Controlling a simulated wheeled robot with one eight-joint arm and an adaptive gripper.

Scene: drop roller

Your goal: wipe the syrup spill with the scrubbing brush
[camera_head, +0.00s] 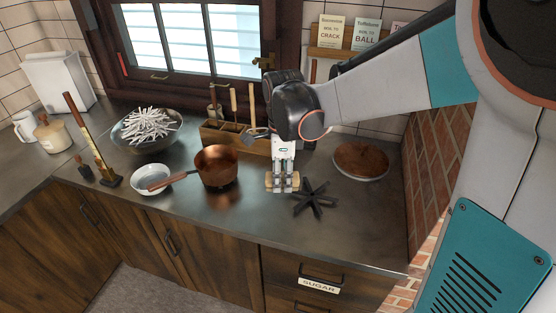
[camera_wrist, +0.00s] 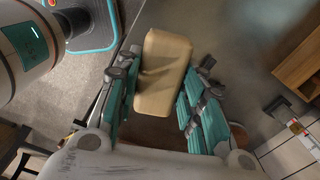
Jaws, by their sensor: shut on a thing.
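My gripper (camera_head: 282,184) is low over the counter, just left of a black star-shaped trivet. It is shut on a tan block, which I take to be the scrubbing brush (camera_head: 270,181). In the wrist view the brush (camera_wrist: 163,62) sits between the two teal-padded fingers of my gripper (camera_wrist: 166,74). Its bristles are not visible, and I cannot tell whether it touches the counter. I cannot make out the syrup spill clearly. A reddish-brown patch on the counter below the copper pot may be only a reflection.
The black trivet (camera_head: 314,198) lies right of my gripper. The copper pot (camera_head: 217,167) and white bowl (camera_head: 151,179) stand left. A wooden utensil box (camera_head: 225,138) is behind. A round brown-topped dish (camera_head: 360,160) sits near the brick wall (camera_head: 432,170). The front counter is clear.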

